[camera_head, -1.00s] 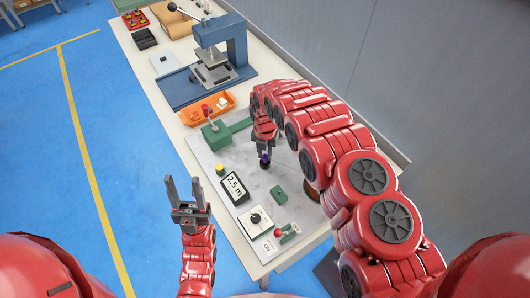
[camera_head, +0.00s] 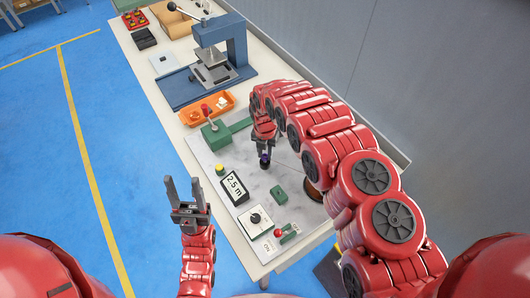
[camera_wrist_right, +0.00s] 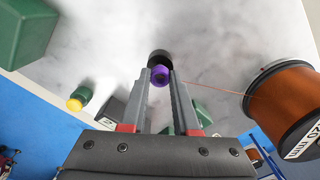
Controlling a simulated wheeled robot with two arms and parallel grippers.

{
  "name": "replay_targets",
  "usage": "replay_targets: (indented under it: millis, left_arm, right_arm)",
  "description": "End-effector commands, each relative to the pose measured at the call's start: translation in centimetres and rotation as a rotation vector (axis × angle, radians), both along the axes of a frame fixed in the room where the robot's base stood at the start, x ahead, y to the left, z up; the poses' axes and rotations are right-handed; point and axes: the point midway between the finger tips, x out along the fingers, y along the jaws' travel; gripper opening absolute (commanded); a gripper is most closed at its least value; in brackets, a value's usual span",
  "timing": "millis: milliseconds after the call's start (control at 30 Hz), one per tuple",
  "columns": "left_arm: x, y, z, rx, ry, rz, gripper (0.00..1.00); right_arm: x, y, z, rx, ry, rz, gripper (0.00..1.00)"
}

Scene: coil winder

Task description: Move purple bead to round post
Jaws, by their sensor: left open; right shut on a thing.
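The purple bead (camera_head: 265,157) is between the fingertips of my right gripper (camera_head: 264,152), above the grey marbled plate. It also shows in the right wrist view (camera_wrist_right: 160,75), held between the two grey fingers. A short black round piece (camera_wrist_right: 159,57) stands right at the bead, probably the round post. I cannot tell whether the bead is on it or just above it. A thin copper wire runs from this spot to the spool. My left gripper (camera_head: 186,195) is open and empty, left of the bench and over the floor.
The copper wire spool (camera_wrist_right: 284,97) stands right of the bead. A green block (camera_head: 279,193), the 2.5 m display (camera_head: 235,188), a yellow button (camera_head: 219,169) and a dial (camera_head: 255,218) lie nearby. An orange tray (camera_head: 208,112) and a blue press (camera_head: 237,45) are farther back.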

Motion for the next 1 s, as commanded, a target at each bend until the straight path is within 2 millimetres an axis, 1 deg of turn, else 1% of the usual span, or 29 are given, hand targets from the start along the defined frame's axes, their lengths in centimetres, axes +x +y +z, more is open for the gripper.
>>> replay_targets:
  millis: [667,700,767,800,867,1000]
  left_arm:
    - [0.0,0.0,-1.1,0.0,0.0,0.0,0.5]
    - [0.0,0.0,-1.0,0.0,0.0,0.0,0.5]
    - [0.0,0.0,-1.0,0.0,0.0,0.0,0.5]
    - [0.0,0.0,-1.0,0.0,0.0,0.0,0.5]
    - [0.0,0.0,-1.0,0.0,0.0,0.0,0.5]
    - [0.0,0.0,-1.0,0.0,0.0,0.0,0.5]
  right_arm:
    - [0.0,0.0,-2.0,0.0,-0.001,0.0,0.0]
    - [0.0,0.0,-1.9,0.0,0.0,0.0,0.36]
    - [0.0,0.0,-1.9,0.0,0.0,0.0,0.47]
    - [0.0,0.0,-1.9,0.0,-0.001,0.0,0.54]
    - [0.0,0.0,-1.9,0.0,0.0,0.0,0.64]
    - [0.0,0.0,-1.9,0.0,0.0,0.0,0.64]
